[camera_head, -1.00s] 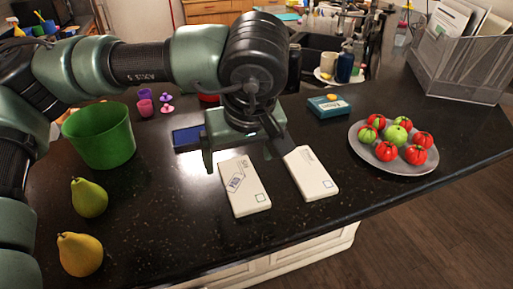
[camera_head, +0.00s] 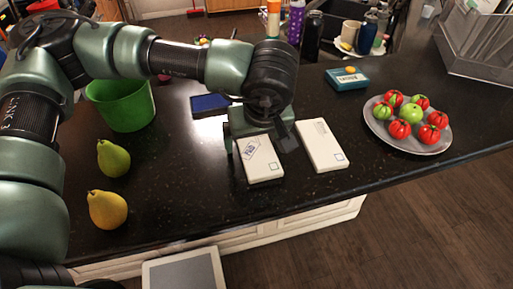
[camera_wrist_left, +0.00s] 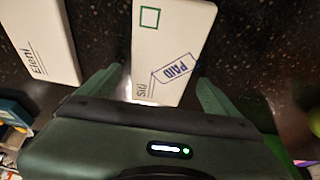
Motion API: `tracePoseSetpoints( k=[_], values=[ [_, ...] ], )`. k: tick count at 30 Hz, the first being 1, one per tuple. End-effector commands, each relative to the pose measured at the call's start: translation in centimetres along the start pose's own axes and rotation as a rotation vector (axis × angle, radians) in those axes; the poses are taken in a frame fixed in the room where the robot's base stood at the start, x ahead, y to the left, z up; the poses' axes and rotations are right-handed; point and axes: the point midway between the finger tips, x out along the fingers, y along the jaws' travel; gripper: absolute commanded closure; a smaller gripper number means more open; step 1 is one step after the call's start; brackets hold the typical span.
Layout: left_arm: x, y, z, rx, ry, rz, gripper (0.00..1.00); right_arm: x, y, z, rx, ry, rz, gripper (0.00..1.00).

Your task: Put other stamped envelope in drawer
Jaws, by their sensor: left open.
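A white envelope (camera_head: 260,160) with a blue PAID stamp lies on the dark counter. It also shows in the left wrist view (camera_wrist_left: 172,45), with a green square and a name on it. My left gripper (camera_head: 260,146) is open above its far end, with one finger on each side in the left wrist view (camera_wrist_left: 160,88). I cannot tell whether the fingers touch it. A second white envelope (camera_head: 322,146) lies just to its right, with a green square and the name Eleni (camera_wrist_left: 42,42). I see no PAID mark on it. My right gripper is out of view.
A pale-framed grey panel (camera_head: 185,272) shows below the counter's front edge; I cannot tell if it is an open drawer. Two pears (camera_head: 108,209) and a green bucket (camera_head: 125,108) stand left. A tomato plate (camera_head: 408,135) and a teal box (camera_head: 346,79) stand right.

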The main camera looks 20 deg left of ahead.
Motion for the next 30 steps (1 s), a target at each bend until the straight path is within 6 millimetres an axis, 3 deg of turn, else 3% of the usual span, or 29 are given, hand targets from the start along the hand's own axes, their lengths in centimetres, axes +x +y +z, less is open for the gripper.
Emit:
tracePoseSetpoints(
  k=[2, 6, 9, 20, 26, 30],
  values=[
    [0.0, 0.0, 0.0, 0.0, 0.0, 0.0, 0.13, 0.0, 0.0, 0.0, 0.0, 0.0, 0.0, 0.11],
    [0.0, 0.0, 0.0, 0.0, 0.0, 0.0, 0.52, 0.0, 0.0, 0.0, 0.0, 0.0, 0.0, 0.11],
    [-0.1, 0.0, 0.0, 0.0, 0.0, 0.0, 0.73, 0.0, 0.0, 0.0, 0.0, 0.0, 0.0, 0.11],
    [-0.6, 0.0, -0.3, -0.001, 0.001, 0.0, 0.73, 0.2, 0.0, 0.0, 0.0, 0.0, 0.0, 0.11],
    [-3.0, 0.1, -1.3, -0.003, 0.003, 0.004, 0.73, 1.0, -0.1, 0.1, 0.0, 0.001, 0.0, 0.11],
    [-6.2, 0.1, -2.6, -0.003, 0.004, 0.005, 0.73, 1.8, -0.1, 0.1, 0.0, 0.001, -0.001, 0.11]
  ],
)
